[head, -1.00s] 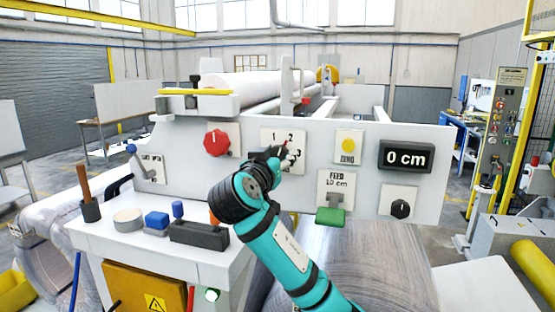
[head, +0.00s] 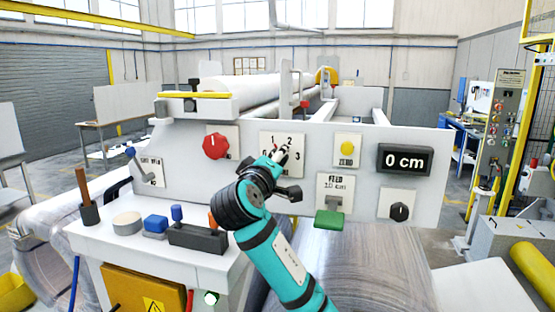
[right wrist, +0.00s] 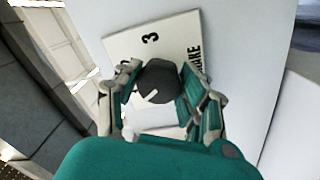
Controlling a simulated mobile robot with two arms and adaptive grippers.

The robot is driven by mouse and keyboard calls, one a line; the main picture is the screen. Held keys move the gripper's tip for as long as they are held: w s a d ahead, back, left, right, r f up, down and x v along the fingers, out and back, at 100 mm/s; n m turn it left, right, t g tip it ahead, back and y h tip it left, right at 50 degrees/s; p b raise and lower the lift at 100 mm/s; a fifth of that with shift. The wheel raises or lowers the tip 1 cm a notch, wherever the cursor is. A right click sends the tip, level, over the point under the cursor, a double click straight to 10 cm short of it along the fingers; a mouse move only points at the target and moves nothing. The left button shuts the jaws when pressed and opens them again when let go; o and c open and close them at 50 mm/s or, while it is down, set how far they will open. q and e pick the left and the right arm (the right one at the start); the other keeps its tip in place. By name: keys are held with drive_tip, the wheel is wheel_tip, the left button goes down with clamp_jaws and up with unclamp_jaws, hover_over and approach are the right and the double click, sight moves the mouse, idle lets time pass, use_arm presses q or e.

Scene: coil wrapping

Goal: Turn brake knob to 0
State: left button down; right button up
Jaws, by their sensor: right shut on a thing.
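The brake plate (head: 272,139) with its numbers is on the white machine's front panel in the head view. My right gripper (head: 280,157) is at it and covers the brake knob, so the knob's pointer cannot be read there. In the right wrist view the dark round brake knob (right wrist: 160,74) with a white mark sits between both fingers. My right gripper (right wrist: 161,92) is shut on it. The plate there (right wrist: 180,38) shows a 3 and part of the word BRAKE. My left gripper is not in view.
A red knob (head: 215,146) is left of the brake plate. A yellow zero button (head: 347,148), a 0 cm display (head: 404,160), a green feed lever (head: 329,218) and a black knob (head: 400,212) are to its right. A side table (head: 190,262) with small items stands at the left.

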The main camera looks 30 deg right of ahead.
drive_tip(key=n, duration=0.6)
drive_tip(key=shift+r+n, duration=0.1)
drive_tip(key=shift+n, duration=0.3)
drive_tip(key=n, duration=0.5)
drive_tip(key=shift+t, duration=0.3)
drive_tip(key=shift+n, duration=0.4)
drive_tip(key=o, duration=1.2)
drive_tip(key=v, duration=1.2)
drive_tip(key=shift+r, duration=0.15)
